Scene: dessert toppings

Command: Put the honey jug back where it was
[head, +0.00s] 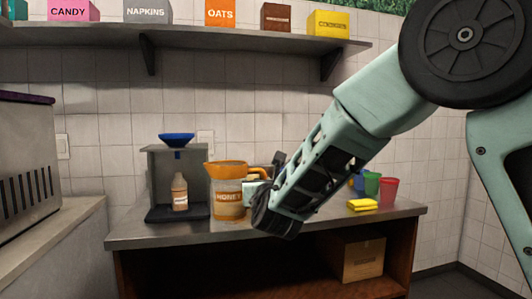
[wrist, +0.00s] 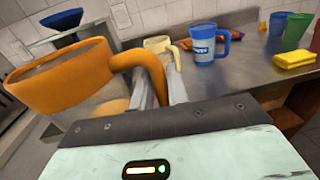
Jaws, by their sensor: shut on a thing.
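The honey jug (head: 229,203) is clear with an orange rim, spout and handle and a label reading HONEY. It looks upright over the counter (head: 150,228), just right of the dispenser stand. I cannot tell whether its base touches the counter. My gripper (head: 261,183) reaches in from the right and is shut on the jug's handle. In the wrist view the orange jug (wrist: 72,70) fills the left side, and its handle curves down between the fingers of my gripper (wrist: 158,95). The jug's base is hidden there.
A dispenser stand (head: 165,214) with a blue bowl (head: 177,139) and a small bottle (head: 179,193) is close left of the jug. A blue mug (wrist: 204,44), a cream jug (wrist: 158,44), yellow sponges (wrist: 294,59) and coloured cups stand on the right. A box shelf (head: 200,34) hangs above.

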